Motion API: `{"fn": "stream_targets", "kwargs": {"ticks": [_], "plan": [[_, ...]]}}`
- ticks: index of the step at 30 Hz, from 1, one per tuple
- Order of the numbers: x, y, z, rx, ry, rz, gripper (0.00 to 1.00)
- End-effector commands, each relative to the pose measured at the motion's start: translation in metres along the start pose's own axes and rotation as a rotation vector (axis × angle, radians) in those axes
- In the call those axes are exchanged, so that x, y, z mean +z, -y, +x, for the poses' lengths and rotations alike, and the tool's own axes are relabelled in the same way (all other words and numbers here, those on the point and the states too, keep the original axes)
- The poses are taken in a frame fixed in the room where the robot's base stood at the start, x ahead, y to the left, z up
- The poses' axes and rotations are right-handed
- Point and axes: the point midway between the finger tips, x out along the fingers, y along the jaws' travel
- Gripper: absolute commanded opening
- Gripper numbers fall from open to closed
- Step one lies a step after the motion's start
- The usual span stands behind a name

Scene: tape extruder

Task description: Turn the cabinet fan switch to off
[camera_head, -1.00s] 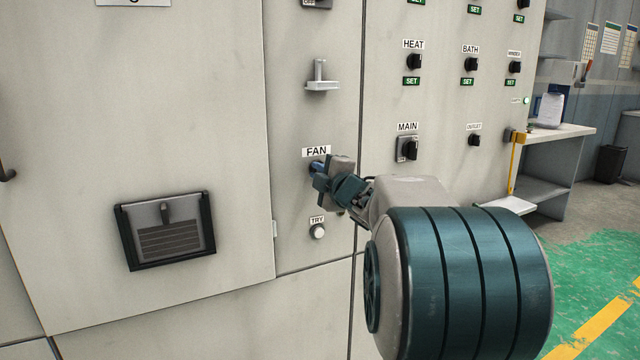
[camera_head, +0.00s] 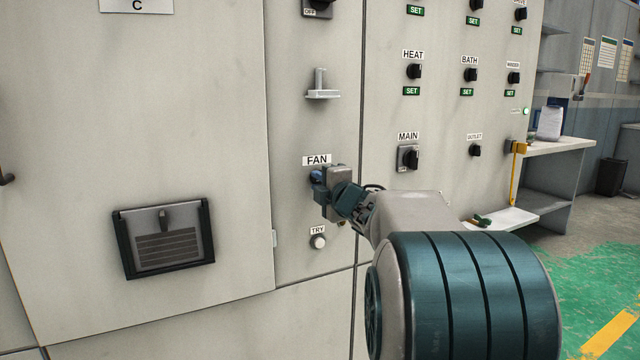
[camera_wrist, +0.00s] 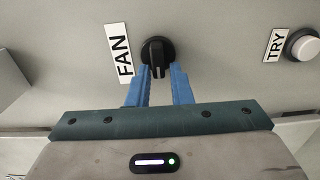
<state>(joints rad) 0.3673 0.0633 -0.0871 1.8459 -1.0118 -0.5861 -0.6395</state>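The fan switch (camera_wrist: 157,56) is a round black knob with a raised grip bar, beside the FAN label (camera_wrist: 119,54) in the wrist view. In the head view the FAN label (camera_head: 317,160) shows on the grey cabinet panel, and my gripper mostly hides the knob. My gripper (camera_wrist: 160,72) has its two blue fingers parted, with tips at the lower edge of the knob, one on each side of its grip bar. I cannot tell whether they touch it. In the head view my gripper (camera_head: 315,178) reaches the panel from the right, just under the label.
The TRY button (camera_head: 318,241) is below the fan switch and shows in the wrist view (camera_wrist: 304,46). A grey bracket (camera_head: 322,90) juts out above. The MAIN switch (camera_head: 408,158) and other knobs are to the right. A vented box (camera_head: 165,238) is on the left door.

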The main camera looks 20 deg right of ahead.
Motion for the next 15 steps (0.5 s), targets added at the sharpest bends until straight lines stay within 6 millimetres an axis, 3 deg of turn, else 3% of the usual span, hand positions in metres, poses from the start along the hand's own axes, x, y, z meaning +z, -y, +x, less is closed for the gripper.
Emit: {"fn": "stream_targets", "kwargs": {"ticks": [10,15], "plan": [[0.000,-0.001,-0.001,0.001,0.000,0.000,0.34],[0.000,-0.003,-0.015,0.003,0.000,0.000,0.34]]}}
